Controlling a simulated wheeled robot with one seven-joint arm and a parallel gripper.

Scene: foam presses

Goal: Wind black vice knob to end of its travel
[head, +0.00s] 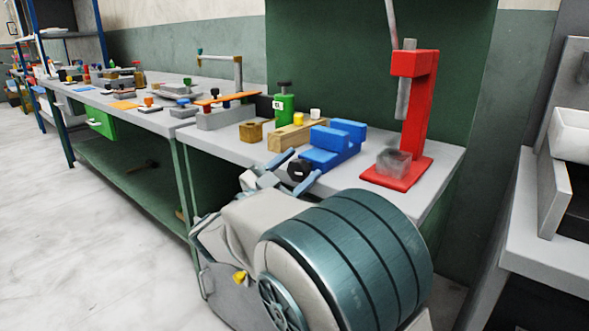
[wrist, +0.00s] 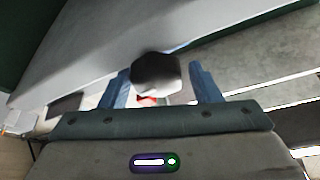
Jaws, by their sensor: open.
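The blue vice (head: 326,150) sits near the front edge of the grey bench, left of the red press. Its black knob (head: 299,170) faces out over the bench edge towards me. My gripper (head: 304,163) is open, with its two blue fingers on either side of the knob. In the wrist view the black knob (wrist: 155,73) lies between the fingertips, nearer the left finger, with a clear gap to the right finger. Whether the left finger touches it I cannot tell. The vice body is mostly hidden behind the knob in the wrist view.
A red press (head: 414,120) with a grey block on its base stands right of the vice. Open floor (head: 90,220) lies left of my arm.

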